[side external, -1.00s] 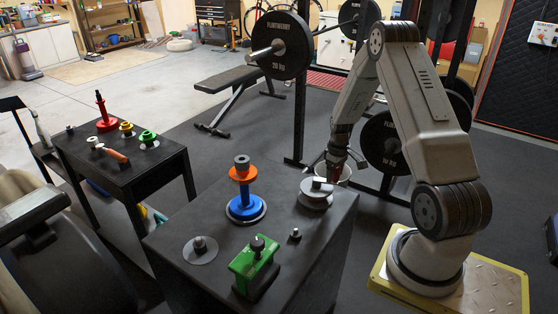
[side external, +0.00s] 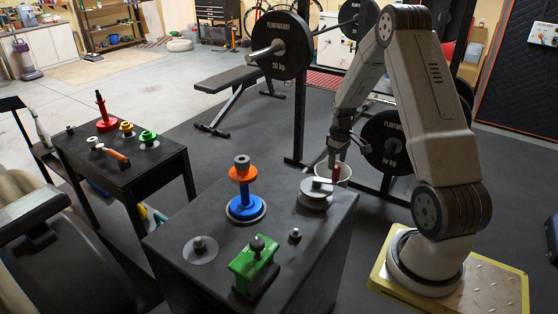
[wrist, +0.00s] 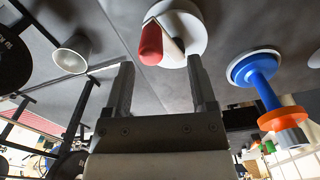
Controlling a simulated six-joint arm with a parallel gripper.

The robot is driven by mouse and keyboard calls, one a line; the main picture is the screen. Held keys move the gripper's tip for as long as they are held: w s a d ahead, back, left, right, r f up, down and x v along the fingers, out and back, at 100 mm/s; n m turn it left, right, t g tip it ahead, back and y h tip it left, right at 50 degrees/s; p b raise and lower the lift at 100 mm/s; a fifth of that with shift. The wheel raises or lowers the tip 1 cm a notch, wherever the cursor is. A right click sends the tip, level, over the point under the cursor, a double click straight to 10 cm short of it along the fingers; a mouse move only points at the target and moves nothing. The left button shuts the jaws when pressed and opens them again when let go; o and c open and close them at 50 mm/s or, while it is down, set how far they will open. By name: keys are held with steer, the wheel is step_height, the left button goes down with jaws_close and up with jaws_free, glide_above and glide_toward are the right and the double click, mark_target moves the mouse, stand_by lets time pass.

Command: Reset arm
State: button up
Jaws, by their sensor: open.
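My gripper (side external: 338,155) hangs over the right rear corner of the front dark table, beside the grey round base (side external: 312,201). In the wrist view my gripper (wrist: 163,75) is open, with nothing between its fingers.
A blue spindle (side external: 245,208) with an orange ring (side external: 242,173), a green block (side external: 252,263) and small pegs stand on the front table. A white bucket (wrist: 71,55) stands beyond it. The squat rack (side external: 299,110) is behind. A second table (side external: 118,178) holds coloured parts.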

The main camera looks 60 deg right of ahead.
stand_by(0.3)
steer(key=w+a+r+n+t, duration=0.1)
steer(key=a+r, duration=0.3)
steer(key=a, duration=0.9)
steer(key=w+a+r+n+t, duration=0.1)
steer(key=a+r, duration=0.3)
steer(key=a, duration=0.9)
steer(key=s+a+r, duration=0.1)
steer(key=s+a, duration=0.4)
steer(key=a, duration=0.2)
steer(key=shift+a+r+t, duration=0.2)
steer(key=shift+a+t, duration=0.1)
steer(key=shift+a, duration=0.1)
